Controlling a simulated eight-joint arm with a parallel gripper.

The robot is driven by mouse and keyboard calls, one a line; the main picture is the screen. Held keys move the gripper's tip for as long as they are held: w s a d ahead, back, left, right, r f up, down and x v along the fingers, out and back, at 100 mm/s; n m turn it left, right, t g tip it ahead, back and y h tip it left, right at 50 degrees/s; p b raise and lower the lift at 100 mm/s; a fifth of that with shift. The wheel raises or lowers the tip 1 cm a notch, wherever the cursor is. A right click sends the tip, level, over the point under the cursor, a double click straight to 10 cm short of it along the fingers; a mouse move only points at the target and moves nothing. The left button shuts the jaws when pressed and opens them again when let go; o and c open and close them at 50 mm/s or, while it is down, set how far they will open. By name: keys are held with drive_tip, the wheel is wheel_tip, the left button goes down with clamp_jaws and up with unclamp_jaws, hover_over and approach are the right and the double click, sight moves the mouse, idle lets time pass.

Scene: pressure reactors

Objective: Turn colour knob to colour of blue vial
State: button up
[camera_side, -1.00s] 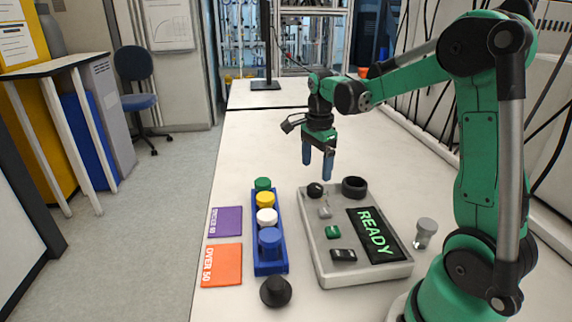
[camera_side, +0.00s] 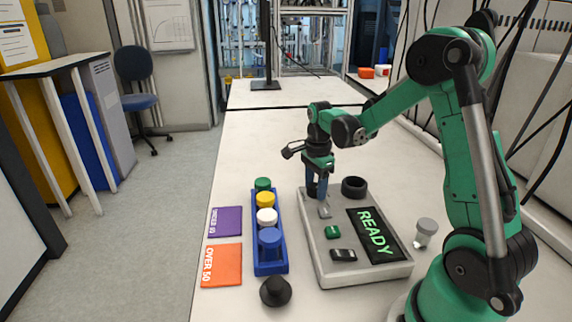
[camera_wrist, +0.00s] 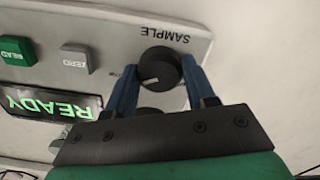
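The black knob (camera_wrist: 160,68) with a white pointer line sits next to the word SAMPLE on the light grey panel (camera_side: 322,262). The blue-capped vial (camera_side: 270,238) stands upright at the near end of the blue rack (camera_side: 271,268), behind which are white (camera_side: 267,216), yellow (camera_side: 265,199) and green (camera_side: 263,184) caps.
A grey-capped vial (camera_side: 426,228) stands right. Purple (camera_side: 225,222) and orange (camera_side: 221,265) pads and a black round object (camera_side: 275,291) lie left and front.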

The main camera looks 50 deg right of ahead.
clamp_jaws()
drive_tip(key=n, duration=0.5)
drive_tip(key=shift+n, duration=0.3)
drive_tip(key=n, duration=1.1)
drive_tip(key=shift+n, duration=0.4)
drive_tip(key=n, duration=0.6)
drive_tip(key=shift+n, duration=0.4)
